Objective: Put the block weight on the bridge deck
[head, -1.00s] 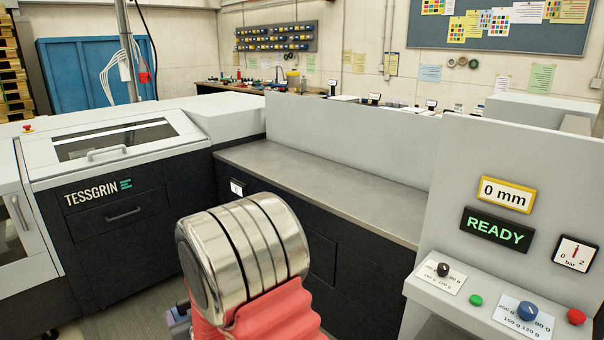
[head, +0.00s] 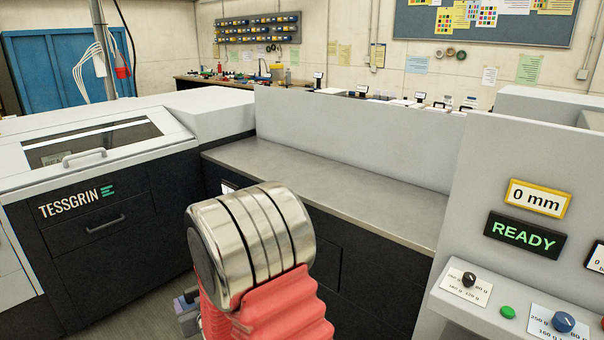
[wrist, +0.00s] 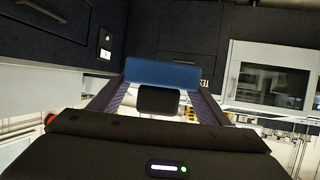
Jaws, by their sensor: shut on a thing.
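In the wrist view my gripper (wrist: 160,101) is shut on a blue block (wrist: 163,73), which spans between the two fingers. I take this to be the block weight. A dark rounded piece sits just below it between the fingers; I cannot tell whether it belongs to the block. In the head view my arm hides most of the gripper and the block. A long grey worktop (head: 330,185), which looks like the bridge deck, runs between the white machine and the control panel. It is bare. My arm is in front of it, apart from it.
The white and black machine (head: 100,215) stands at left. The control panel, with its READY display (head: 522,234) and knobs, stands at right. An upright grey wall (head: 350,140) backs the worktop. Black cabinet fronts (head: 360,270) lie below its front edge.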

